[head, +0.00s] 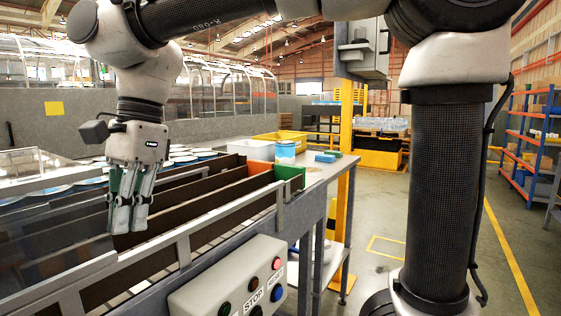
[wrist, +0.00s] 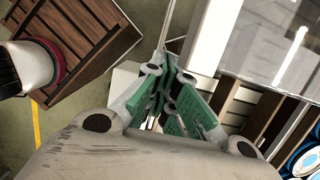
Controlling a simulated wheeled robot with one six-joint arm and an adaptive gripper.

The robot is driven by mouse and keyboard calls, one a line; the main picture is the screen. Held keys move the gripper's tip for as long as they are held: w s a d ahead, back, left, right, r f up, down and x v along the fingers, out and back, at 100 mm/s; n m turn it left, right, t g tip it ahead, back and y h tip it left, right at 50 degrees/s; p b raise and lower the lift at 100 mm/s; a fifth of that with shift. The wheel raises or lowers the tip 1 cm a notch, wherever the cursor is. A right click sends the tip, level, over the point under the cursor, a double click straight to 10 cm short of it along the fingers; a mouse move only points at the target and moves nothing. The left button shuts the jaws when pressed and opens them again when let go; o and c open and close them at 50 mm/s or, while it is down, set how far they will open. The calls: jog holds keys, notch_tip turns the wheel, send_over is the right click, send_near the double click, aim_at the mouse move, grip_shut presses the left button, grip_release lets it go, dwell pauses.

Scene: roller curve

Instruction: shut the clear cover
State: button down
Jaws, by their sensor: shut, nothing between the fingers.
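What looks like the clear cover (head: 38,232) is a see-through panel at the left of the head view, over the conveyor side; its exact edges and angle are hard to tell. A clear, pale-framed panel (wrist: 272,38) also shows at the upper right of the wrist view. My gripper (head: 129,222) points down above the brown-walled lanes, just right of the panel in the head view. Its fingers are shut and empty. In the wrist view the green-padded fingers (wrist: 172,92) are close together, to the left of the panel. I cannot tell whether they touch it.
Round white, blue-rimmed items (head: 85,183) lie along the conveyor behind my gripper. A grey rail (head: 185,243) runs along the near side, with a button box (head: 232,283) below it. A yellow post (head: 345,150) stands beyond the conveyor end. The floor at right is mostly open.

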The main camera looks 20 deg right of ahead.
jog(key=s+a, duration=0.1)
jog(key=a, duration=0.1)
jog(key=s+a, duration=0.3)
jog(key=a, duration=0.2)
jog(key=shift+s+a, duration=0.1)
jog(key=shift+s, duration=0.3)
